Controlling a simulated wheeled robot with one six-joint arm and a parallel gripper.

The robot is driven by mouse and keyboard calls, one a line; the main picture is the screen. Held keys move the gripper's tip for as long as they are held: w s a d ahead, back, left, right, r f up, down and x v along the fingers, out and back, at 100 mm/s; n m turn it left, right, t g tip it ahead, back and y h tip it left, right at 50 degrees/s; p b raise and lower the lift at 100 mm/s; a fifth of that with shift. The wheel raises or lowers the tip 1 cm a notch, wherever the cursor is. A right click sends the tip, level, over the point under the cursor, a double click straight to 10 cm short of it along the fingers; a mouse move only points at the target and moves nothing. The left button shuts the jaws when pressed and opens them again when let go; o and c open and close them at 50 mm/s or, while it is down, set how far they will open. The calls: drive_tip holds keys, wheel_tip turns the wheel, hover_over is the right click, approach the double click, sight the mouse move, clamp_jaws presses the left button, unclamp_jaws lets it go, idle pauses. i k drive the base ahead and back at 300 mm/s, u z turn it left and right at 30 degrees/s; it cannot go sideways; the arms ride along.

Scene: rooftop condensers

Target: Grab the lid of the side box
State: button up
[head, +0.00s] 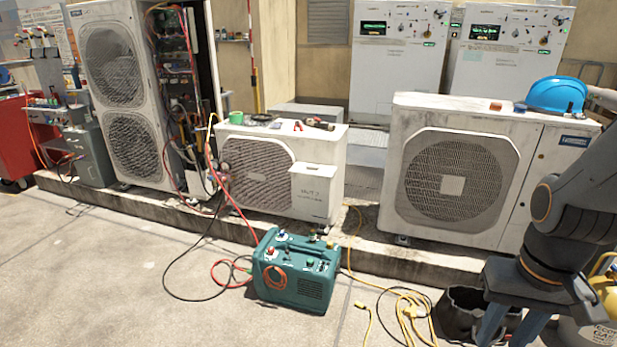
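A small white box (313,194) with faint dark lettering is on the front right side of the low middle condenser (256,168). My gripper (510,328) hangs from the dark arm at the lower right, well right of the box and nearer to me. Its two blue-grey fingers point down and stand apart, with nothing seen held between them. The fingertips are at or past the bottom edge of the picture.
A green machine (297,272) with hoses stands on the ground before the box. A large condenser (455,180) with a blue helmet (556,94) stands behind, on the raised kerb.

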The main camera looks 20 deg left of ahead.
sight(326, 171)
drive_tip(key=u, duration=0.6)
drive_tip(key=i, duration=0.4)
drive_tip(key=u, duration=1.05)
drive_tip(key=i, duration=1.35)
drive_tip(key=z, duration=0.75)
drive_tip(key=i, duration=0.9)
drive_tip(key=z, duration=0.9)
